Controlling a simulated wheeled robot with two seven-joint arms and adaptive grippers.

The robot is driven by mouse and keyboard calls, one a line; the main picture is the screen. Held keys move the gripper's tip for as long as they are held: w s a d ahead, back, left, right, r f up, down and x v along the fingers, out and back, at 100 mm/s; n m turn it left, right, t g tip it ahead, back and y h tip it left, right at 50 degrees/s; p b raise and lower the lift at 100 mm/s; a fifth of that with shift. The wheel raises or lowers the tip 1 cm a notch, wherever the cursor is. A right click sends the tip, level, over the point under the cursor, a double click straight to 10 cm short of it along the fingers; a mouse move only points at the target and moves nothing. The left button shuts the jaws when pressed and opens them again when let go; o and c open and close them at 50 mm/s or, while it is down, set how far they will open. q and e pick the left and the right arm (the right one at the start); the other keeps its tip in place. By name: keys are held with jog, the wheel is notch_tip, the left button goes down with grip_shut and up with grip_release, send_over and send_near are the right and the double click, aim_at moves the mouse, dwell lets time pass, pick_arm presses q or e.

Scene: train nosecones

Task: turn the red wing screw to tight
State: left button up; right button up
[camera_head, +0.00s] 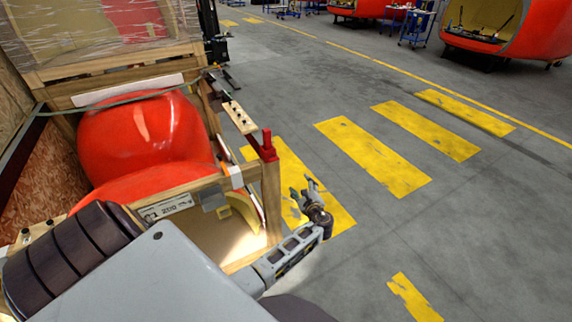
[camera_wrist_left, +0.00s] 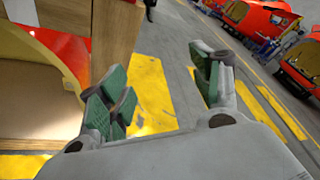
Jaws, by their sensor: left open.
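The red wing screw (camera_head: 267,146) stands upright at the top of the wooden crate's corner post (camera_head: 271,195) in the head view. My left gripper (camera_head: 308,190) is in front of the post, to the right of and lower than the screw in the picture, apart from it. Its fingers are spread and nothing is between them. In the left wrist view the green-padded fingers of the left gripper (camera_wrist_left: 163,92) are wide apart, with the wooden post (camera_wrist_left: 116,35) behind them on the left. The screw does not show in that view. My right gripper is not in view.
The wooden crate (camera_head: 190,188) holds a glossy red nosecone (camera_head: 150,135). A light wooden block (camera_head: 239,117) with dark holes sits on the rail behind the screw. Open grey floor with yellow stripes (camera_head: 373,155) lies to the right. More red nosecones (camera_head: 512,30) stand far back.

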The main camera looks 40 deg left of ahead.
pick_arm(q)
jog(key=s+a+r+m+g+y, duration=0.2)
jog(key=s+r+m+y, duration=0.2)
jog(key=r+m, duration=0.1)
jog(key=shift+s+a, duration=0.25)
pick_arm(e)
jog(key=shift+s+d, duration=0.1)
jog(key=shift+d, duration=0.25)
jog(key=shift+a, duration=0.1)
